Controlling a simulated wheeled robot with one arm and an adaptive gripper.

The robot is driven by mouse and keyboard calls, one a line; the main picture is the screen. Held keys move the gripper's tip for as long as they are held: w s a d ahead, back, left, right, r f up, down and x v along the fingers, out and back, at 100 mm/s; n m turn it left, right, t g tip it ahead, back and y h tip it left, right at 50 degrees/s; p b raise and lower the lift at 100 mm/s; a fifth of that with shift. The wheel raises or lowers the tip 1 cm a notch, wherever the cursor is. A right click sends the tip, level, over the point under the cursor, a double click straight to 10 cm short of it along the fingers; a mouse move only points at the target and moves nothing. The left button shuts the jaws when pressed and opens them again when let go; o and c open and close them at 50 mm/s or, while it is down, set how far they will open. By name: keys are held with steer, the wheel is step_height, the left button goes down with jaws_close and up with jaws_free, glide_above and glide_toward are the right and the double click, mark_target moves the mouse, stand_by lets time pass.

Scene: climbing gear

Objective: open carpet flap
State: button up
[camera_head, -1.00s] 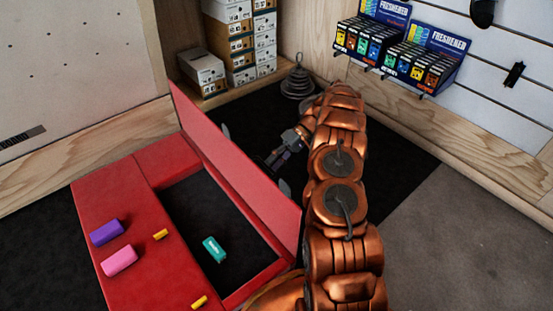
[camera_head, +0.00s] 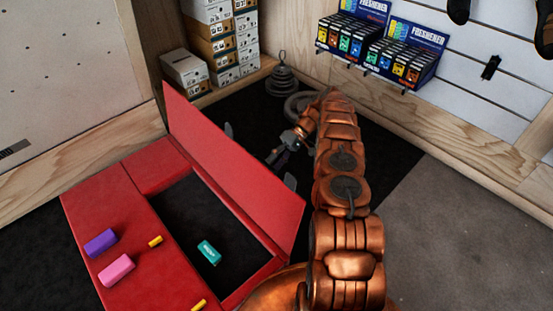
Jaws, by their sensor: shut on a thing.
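The red carpet flap (camera_head: 230,165) stands raised along the right side of the red box-like base (camera_head: 105,215), leaning slightly right. Its inner red face shows, and the dark recess (camera_head: 200,235) beside it is uncovered. My gripper (camera_head: 272,160) is at the flap's right side, near the middle of its length, and shut on the flap. The flap's upper edge partly hides the fingertips, so the exact contact does not show. Grey pieces show behind the flap's edge on both sides of my gripper.
A teal block (camera_head: 209,252) lies in the recess. Purple (camera_head: 100,243) and pink (camera_head: 116,270) blocks and small yellow pieces lie on the base. Boxes (camera_head: 225,40), stacked weights (camera_head: 282,80) and a freshener display (camera_head: 380,45) stand behind. Grey floor at right is clear.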

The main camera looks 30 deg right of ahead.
steer(key=shift+s+a+f, duration=0.1)
steer(key=shift+a+f, duration=0.05)
steer(key=shift+f, duration=0.4)
steer(key=shift+c, duration=0.2)
steer(key=o, duration=1)
steer(key=shift+c, duration=0.2)
steer(key=shift+r, duration=0.25)
steer(key=shift+c, duration=1.2)
